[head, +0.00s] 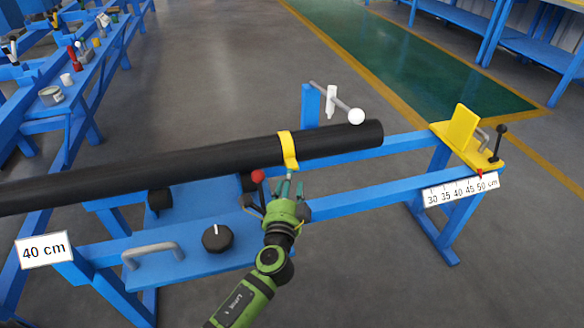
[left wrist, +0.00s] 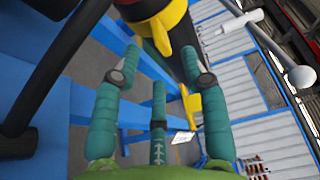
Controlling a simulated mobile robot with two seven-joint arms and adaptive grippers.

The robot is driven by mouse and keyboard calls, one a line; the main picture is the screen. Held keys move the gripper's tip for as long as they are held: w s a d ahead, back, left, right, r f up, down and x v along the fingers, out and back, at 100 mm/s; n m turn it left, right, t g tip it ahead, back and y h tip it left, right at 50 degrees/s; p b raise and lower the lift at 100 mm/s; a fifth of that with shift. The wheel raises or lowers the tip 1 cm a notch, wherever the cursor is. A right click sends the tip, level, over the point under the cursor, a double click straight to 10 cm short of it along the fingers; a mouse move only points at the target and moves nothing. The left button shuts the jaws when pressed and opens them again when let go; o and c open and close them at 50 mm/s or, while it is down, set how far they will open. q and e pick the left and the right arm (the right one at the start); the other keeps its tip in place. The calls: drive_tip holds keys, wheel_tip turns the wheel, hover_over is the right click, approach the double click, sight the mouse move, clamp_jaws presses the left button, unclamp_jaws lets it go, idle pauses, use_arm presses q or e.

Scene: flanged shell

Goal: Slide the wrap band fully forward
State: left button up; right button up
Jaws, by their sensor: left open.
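The yellow wrap band (head: 288,150) is around the long black pipe (head: 215,158), some way back from the pipe's right end. A yellow tab hangs from its lower front side. My left gripper (head: 283,186) is just below the band, its teal fingers pointing up toward it. In the left wrist view my left gripper (left wrist: 160,72) has its fingers spread, and the yellow band (left wrist: 165,28) with its tab shows beyond the gap between them. The fingers look apart from the band. The far side of the band is hidden. My right gripper is not in view.
A yellow end stop (head: 463,133) stands at the right end of the blue frame (head: 365,187), above a scale sign (head: 461,189). A red-knobbed lever (head: 258,176) is close left of my gripper. A white-knobbed bar (head: 355,116) rises behind the pipe. A sign (head: 44,249) reads "40 cm".

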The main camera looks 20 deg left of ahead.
sight(292, 164)
use_arm(q)
drive_tip(key=shift+x, duration=2.4)
drive_tip(key=shift+c, duration=0.4)
clamp_jaws()
